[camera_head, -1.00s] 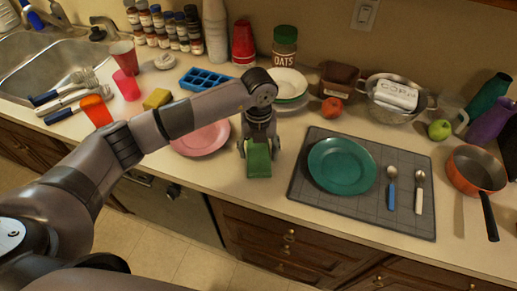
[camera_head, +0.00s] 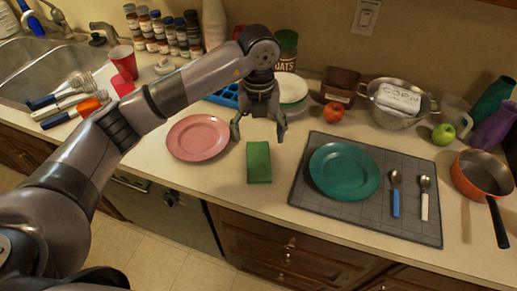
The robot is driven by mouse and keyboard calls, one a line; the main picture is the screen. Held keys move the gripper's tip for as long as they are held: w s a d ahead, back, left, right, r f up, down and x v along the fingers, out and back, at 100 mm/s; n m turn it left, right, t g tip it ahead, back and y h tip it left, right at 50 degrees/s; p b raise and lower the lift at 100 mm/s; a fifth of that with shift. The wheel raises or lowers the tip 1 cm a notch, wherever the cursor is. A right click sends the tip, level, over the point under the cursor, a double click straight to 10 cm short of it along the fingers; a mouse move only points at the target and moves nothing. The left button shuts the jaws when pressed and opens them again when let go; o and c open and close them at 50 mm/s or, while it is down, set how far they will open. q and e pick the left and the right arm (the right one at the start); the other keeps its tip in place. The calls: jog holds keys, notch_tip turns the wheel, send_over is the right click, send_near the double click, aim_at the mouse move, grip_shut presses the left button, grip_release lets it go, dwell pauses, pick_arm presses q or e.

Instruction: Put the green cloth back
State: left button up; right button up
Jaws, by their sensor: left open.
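The green cloth (camera_head: 259,162) is a small folded rectangle. It lies flat on the counter between the pink plate and the grey mat, near the counter's front edge. My left gripper (camera_head: 259,132) is open and empty, with its fingers spread above and behind the cloth, apart from it. My right gripper does not show.
A pink plate (camera_head: 198,138) lies left of the cloth. The grey mat (camera_head: 302,196) on its right bears a teal plate (camera_head: 343,171) and two spoons. A red apple (camera_head: 333,113) and a colander (camera_head: 398,118) stand behind. My left arm covers part of the counter's left side.

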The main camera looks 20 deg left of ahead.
pick_arm(q)
jog(key=shift+r, duration=1.6)
